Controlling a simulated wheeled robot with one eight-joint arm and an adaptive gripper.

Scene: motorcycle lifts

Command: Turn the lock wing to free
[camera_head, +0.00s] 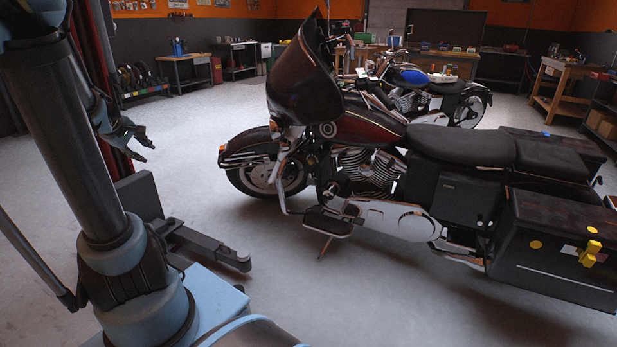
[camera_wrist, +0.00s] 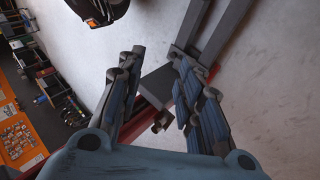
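A small yellow wing-shaped piece (camera_head: 590,253), which looks like the lock wing, stands out from the side of the black case (camera_head: 555,245) at the rear of the dark red motorcycle, at the right of the head view. Its exact turn is hard to tell at this size. My gripper (camera_head: 140,142) is at the left of the head view, beside the red lift post and far from the yellow piece. In the wrist view my gripper (camera_wrist: 157,75) has its two fingers spread with nothing held between them. The yellow piece does not show in the wrist view.
The dark red motorcycle (camera_head: 365,135) fills the middle. A red lift post (camera_head: 98,75) with grey floor arms (camera_head: 205,246) stands close to my arm. A blue motorcycle (camera_head: 415,78) and workbenches are behind. Floor between lift and motorcycle is clear.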

